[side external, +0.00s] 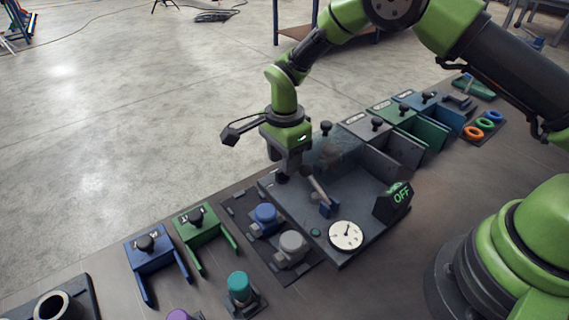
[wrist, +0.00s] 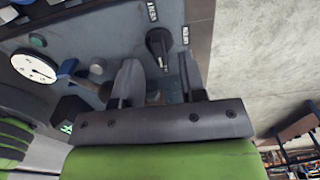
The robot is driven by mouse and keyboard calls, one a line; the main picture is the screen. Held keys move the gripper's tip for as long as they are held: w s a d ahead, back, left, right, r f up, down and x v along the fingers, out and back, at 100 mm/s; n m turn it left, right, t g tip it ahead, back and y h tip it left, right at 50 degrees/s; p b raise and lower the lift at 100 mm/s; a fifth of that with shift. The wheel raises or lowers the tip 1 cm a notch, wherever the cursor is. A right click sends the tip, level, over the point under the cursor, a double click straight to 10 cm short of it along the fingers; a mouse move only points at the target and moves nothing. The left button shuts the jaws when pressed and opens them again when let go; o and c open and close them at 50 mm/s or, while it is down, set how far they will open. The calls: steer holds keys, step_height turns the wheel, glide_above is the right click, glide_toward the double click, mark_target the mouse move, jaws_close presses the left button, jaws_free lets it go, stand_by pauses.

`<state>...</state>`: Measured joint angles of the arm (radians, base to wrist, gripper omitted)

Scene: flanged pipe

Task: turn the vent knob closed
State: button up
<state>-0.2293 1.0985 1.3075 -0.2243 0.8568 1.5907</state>
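The black vent knob (wrist: 158,42) sits on the grey panel (wrist: 105,35) in the wrist view, its pointer aimed toward my gripper. Small white labels lie beside it, too blurred to read surely. My gripper (wrist: 159,65) is open, with its two fingers apart and the knob showing between and just beyond their tips. I cannot tell whether either finger touches it. In the side view my gripper (side external: 290,168) points down over the far left part of the panel (side external: 290,205), and the knob is mostly hidden there.
A grey lever (side external: 318,188) with a blue block stands close to my gripper. A white dial (side external: 346,235) and a display reading OFF (side external: 400,195) are nearer the front. A clear cover (side external: 338,148) stands behind.

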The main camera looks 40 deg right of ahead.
step_height(320, 180, up, 8)
stand_by(0.5)
steer(key=s+d+r+n+t+y, duration=0.1)
steer(key=s+d+r+n+t, duration=0.15)
steer(key=s+r, duration=0.4)
steer(key=s+d+r+n+t, duration=0.1)
steer(key=s+d+r+n, duration=0.2)
steer(key=r, duration=0.7)
steer(key=s+r+n+t+y, duration=0.1)
steer(key=s+r+n+t, duration=0.1)
steer(key=s+n, duration=0.6)
steer(key=s+t, duration=0.1)
steer(key=s, duration=0.5)
steer(key=shift+s+d+n+t, duration=0.3)
steer(key=shift+d+n+t, duration=0.05)
steer(key=shift+d, duration=0.05)
